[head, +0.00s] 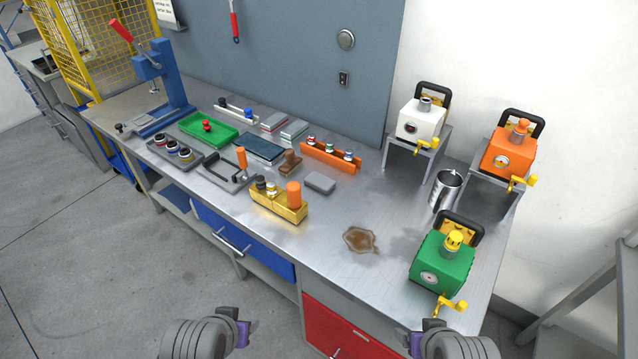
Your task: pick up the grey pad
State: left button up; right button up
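The grey pad (320,183) is a small, flat block with rounded corners. It lies on the metal workbench (318,243), near the middle, with bare bench to its right. My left gripper (246,329) is at the bottom of the view, in front of the bench and well short of the pad. My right gripper (414,340) is at the bottom right, also well short of the pad. Only a little of each gripper shows, with purple parts, and I cannot see whether the fingers are open. Nothing is seen in either one.
A brown stamp (290,162) and a yellow holder (278,206) with an orange cylinder stand left of the pad. An orange rack (331,155) stands behind it. A brown spill (360,240) lies to the front right. A green box (442,262) and a metal mug (446,189) stand farther right.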

aim_at(322, 183)
jog(key=z, duration=0.55)
jog(key=j+z, duration=0.2)
jog(key=z, duration=0.25)
jog(key=j+z, duration=0.25)
jog(key=z, duration=0.25)
jog(key=j+z, duration=0.2)
jog(key=z, duration=0.25)
jog(key=k+j+z, duration=0.1)
jog(key=j+z, duration=0.15)
jog(key=k+j+z, duration=0.2)
jog(key=j, duration=0.2)
jog(key=k+j+z, duration=0.25)
jog(key=k+j, duration=0.15)
jog(key=j, duration=0.15)
jog(key=k+j, duration=0.2)
jog(key=j, duration=0.15)
jog(key=k+j+z, duration=0.1)
jog(key=j, duration=0.2)
jog(key=i+j, duration=0.2)
jog(key=i, duration=0.1)
